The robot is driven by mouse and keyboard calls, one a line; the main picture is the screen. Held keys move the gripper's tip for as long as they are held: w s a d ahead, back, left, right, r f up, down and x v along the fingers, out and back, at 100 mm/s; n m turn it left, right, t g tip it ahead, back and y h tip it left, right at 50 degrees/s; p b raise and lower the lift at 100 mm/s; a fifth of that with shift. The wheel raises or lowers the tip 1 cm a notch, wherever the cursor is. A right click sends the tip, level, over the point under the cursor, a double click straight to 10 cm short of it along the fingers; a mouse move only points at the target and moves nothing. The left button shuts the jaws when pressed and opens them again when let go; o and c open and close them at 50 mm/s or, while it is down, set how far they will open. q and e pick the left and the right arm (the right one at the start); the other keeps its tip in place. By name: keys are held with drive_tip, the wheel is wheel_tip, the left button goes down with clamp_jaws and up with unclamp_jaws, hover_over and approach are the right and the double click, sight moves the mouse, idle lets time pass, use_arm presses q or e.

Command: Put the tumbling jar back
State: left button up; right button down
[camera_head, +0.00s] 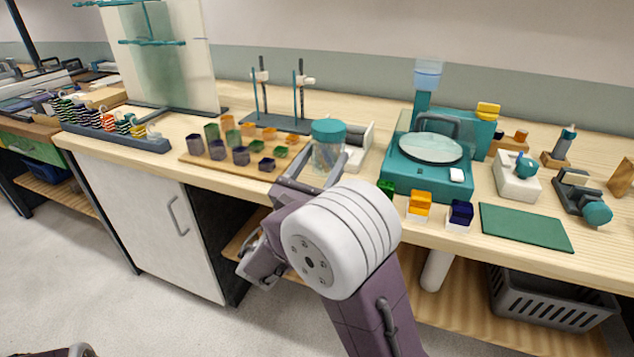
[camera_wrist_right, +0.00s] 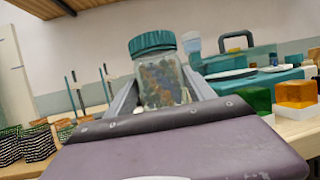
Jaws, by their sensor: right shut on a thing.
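The tumbling jar (camera_head: 328,146) is a clear jar with a teal lid, standing upright near the front edge of the bench. In the right wrist view the jar (camera_wrist_right: 163,82) shows dark, mixed bits inside. My right gripper (camera_head: 318,172) is shut on the jar, one finger on each side of its body. The jar's base is hidden, so I cannot tell whether it touches the bench. A white device (camera_head: 357,146) stands just behind and to the right of the jar, partly hidden by it.
A wooden board with several coloured cups (camera_head: 240,147) lies left of the jar. A teal machine with a round glass plate (camera_head: 430,149) stands to the right. Small green, orange and blue blocks (camera_head: 420,201) line the front edge, beside a green mat (camera_head: 525,228). Two rod stands (camera_head: 277,118) are behind.

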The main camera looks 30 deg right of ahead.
drive_tip(key=shift+w+a+f, duration=0.1)
drive_tip(key=shift+w+f, duration=0.2)
drive_tip(key=shift+w, duration=0.2)
drive_tip(key=shift+w+a+f, duration=0.1)
drive_tip(key=shift+w+f, duration=0.15)
drive_tip(key=shift+w, duration=0.25)
wheel_tip(320, 180, down, 4)
drive_tip(key=b, duration=0.3)
drive_tip(key=shift+f, duration=0.15)
drive_tip(key=shift+c, duration=1.8)
unclamp_jaws()
